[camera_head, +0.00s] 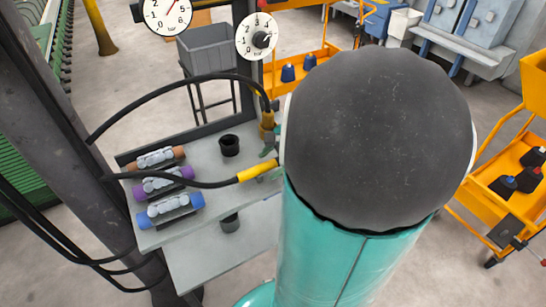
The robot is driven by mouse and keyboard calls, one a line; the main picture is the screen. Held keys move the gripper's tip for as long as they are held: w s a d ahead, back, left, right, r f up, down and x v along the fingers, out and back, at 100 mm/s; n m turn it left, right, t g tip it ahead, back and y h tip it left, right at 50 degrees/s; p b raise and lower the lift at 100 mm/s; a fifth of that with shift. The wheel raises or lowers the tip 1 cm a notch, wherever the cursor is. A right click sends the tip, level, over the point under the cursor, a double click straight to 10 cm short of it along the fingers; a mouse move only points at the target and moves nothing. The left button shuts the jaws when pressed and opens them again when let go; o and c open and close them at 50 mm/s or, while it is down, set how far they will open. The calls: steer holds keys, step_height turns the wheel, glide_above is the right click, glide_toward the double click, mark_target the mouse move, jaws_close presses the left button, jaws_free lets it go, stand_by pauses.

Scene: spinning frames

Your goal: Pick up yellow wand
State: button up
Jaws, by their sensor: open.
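The yellow wand (258,171) lies at the right end of a black hose, over the right side of a grey shelf unit (211,166). Its right tip reaches close to a large teal can. A brass-coloured fitting (267,120) with a greenish lower part stands just behind it, with another black hose running to it. I cannot tell whether the wand rests on the shelf or hangs in a holder. My gripper is not in view.
The teal can (320,255) with a bulging dark grey top (380,135) fills the centre right. Three bobbins (170,208) and a black cup (229,145) sit on the shelf. A dark post (60,110) and looping hoses stand left. A yellow cart (485,205) is right.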

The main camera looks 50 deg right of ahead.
jaws_close()
steer(key=shift+r, duration=0.1)
steer(key=shift+r, duration=0.55)
steer(key=s+a+v, duration=0.2)
steer(key=v, duration=1.2)
steer(key=s+a+f+v, duration=0.1)
steer(key=v, duration=1.2)
steer(key=shift+s+a+r, duration=0.2)
steer(key=shift+s+a, duration=0.1)
steer(key=shift+s, duration=0.35)
